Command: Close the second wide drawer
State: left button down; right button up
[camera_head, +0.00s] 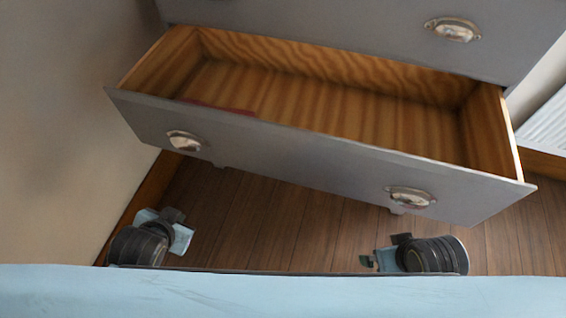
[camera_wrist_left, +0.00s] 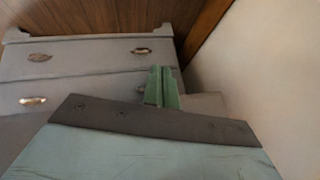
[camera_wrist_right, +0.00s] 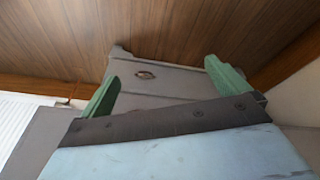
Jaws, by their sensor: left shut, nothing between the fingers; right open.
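A wide drawer (camera_head: 300,155) with a grey front and wooden inside stands pulled out from the grey dresser in the head view. Its front has two metal cup handles, a left one (camera_head: 186,141) and a right one (camera_head: 410,197). My left gripper (camera_head: 176,213) is below and in front of the drawer's left part, apart from it. Its green fingers (camera_wrist_left: 163,88) are together and empty in the left wrist view. My right gripper (camera_head: 368,261) is low, in front of the right part. Its green fingers (camera_wrist_right: 162,85) are spread and empty in the right wrist view.
A grey upper drawer front (camera_head: 350,28) looks shut. A flat red thing (camera_head: 215,107) lies inside the open drawer. A wall (camera_head: 60,120) is close on the left and a white radiator (camera_head: 546,125) stands at right. Bare plank floor (camera_head: 290,225) shows below the drawer.

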pick_arm(q)
jog(key=w+d+r+m+t+h, duration=0.4)
jog(key=w+r+m+t, duration=0.4)
jog(key=m, duration=0.1)
jog(key=s+d+r+m+g+h, duration=0.2)
jog(key=s+d+m+g+h, duration=0.55)
jog(key=m+h, duration=0.75)
jog(key=m+t+y+b, duration=0.2)
send_near(298, 159)
jog(key=d, duration=0.4)
jog(key=shift+w+d+r+g, duration=0.15)
jog(key=shift+w+d, duration=0.1)
jog(key=shift+w, duration=0.3)
jog(key=shift+w+d+r+g, duration=0.1)
jog(key=shift+w+d, duration=0.15)
jog(key=shift+w, duration=0.35)
jog(key=shift+w+d, duration=0.1)
jog(key=shift+w, duration=0.2)
pick_arm(e)
notch_tip(298, 159, up, 6)
jog(key=a+t, duration=0.1)
jog(key=shift+w+a+y, duration=0.25)
jog(key=shift+a+y, duration=0.05)
jog(key=shift+a, duration=0.1)
pick_arm(q)
jog(key=shift+w, duration=0.1)
pick_arm(e)
jog(key=shift+f, duration=0.1)
